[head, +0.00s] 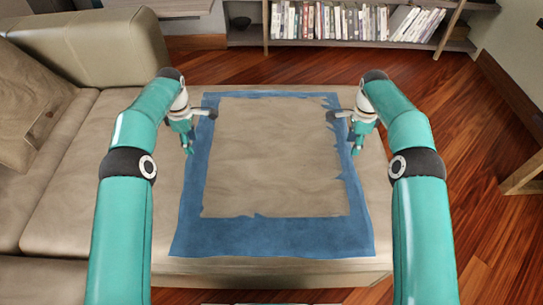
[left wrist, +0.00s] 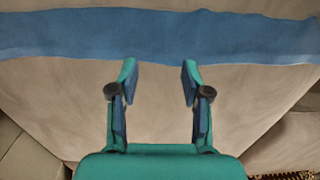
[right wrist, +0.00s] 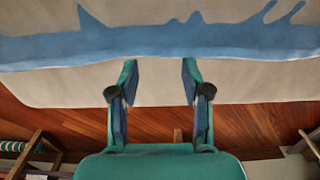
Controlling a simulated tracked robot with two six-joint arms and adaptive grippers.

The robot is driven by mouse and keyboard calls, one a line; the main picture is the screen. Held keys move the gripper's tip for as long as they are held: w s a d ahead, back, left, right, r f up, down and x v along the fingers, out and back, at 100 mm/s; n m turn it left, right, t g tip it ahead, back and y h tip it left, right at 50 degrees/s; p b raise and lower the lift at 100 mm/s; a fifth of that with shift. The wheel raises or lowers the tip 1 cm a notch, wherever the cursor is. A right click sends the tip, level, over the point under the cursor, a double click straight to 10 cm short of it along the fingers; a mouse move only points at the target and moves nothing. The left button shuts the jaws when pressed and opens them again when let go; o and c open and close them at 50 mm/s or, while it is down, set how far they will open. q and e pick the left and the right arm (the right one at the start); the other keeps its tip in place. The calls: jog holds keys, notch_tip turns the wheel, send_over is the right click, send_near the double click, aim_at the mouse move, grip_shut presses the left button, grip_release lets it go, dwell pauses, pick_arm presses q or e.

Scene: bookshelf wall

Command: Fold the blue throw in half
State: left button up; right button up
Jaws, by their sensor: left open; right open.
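The blue throw (head: 270,236) lies spread on the beige sofa seat. It shows as a blue border with ragged inner edges; the middle inside it is beige like the seat. My left gripper (head: 188,149) is open and empty at the throw's left edge. In the left wrist view, its fingers (left wrist: 160,78) point at the blue strip (left wrist: 150,36) and stop short of it in the picture. My right gripper (head: 355,148) is open and empty at the throw's right edge. In the right wrist view, its fingers (right wrist: 160,78) point at the blue strip (right wrist: 160,45). I cannot tell whether either touches the cloth.
The beige sofa (head: 60,190) extends left, with an armrest (head: 95,50) and a cushion (head: 25,110). Wooden floor (head: 465,180) lies open on the right. A low shelf with books (head: 350,22) stands at the back. A wooden furniture piece (head: 525,170) is at the far right.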

aim_at(195, 156)
pick_arm(q)
jog(key=shift+f, duration=2.05)
pick_arm(e)
jog(key=shift+f, duration=2.05)
pick_arm(q)
jog(key=shift+f+b, duration=0.3)
pick_arm(e)
jog(key=shift+f, duration=0.3)
pick_arm(q)
jog(key=shift+r, duration=0.15)
jog(key=shift+c, duration=0.6)
pick_arm(e)
jog(key=shift+r, duration=0.15)
jog(key=shift+c, duration=0.6)
pick_arm(q)
jog(key=shift+s, duration=0.1)
grip_shut()
pick_arm(e)
jog(key=shift+s, duration=0.1)
grip_shut()
